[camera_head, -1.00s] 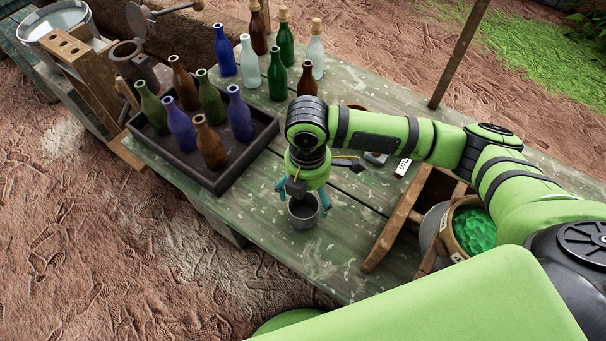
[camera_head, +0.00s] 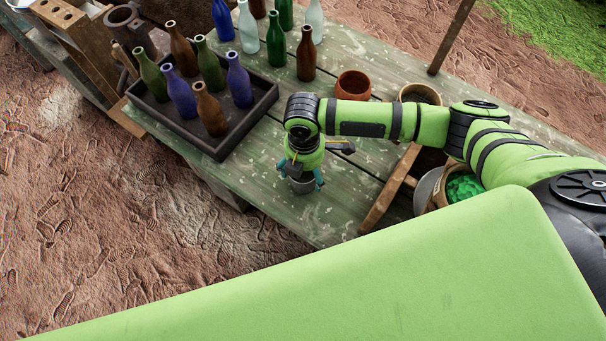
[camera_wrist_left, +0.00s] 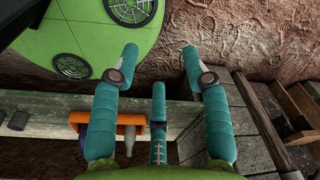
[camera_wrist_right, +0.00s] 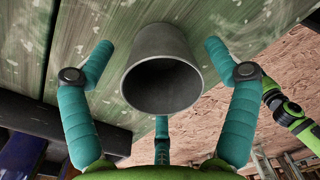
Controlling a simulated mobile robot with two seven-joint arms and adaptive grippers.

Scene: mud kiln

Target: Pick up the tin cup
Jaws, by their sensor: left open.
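The tin cup (camera_head: 302,187) is a small grey metal cup standing on the green worn table. In the head view, my right gripper (camera_head: 302,178) is right above it, pointing down, with its fingers around the cup and hiding much of it. In the right wrist view, the cup (camera_wrist_right: 163,70) lies between the teal fingers with its dark mouth facing the camera. Gaps show between the cup and both side fingers, so the right gripper is open. My left gripper (camera_wrist_left: 159,62) shows only in its wrist view, open and empty near the table's side.
A dark tray (camera_head: 223,150) of several coloured bottles stands left of the cup, with more bottles behind it. An orange-brown pot (camera_head: 353,85) stands behind my right arm. A wooden frame (camera_head: 391,188) stands to the right. The table around the cup is fairly clear.

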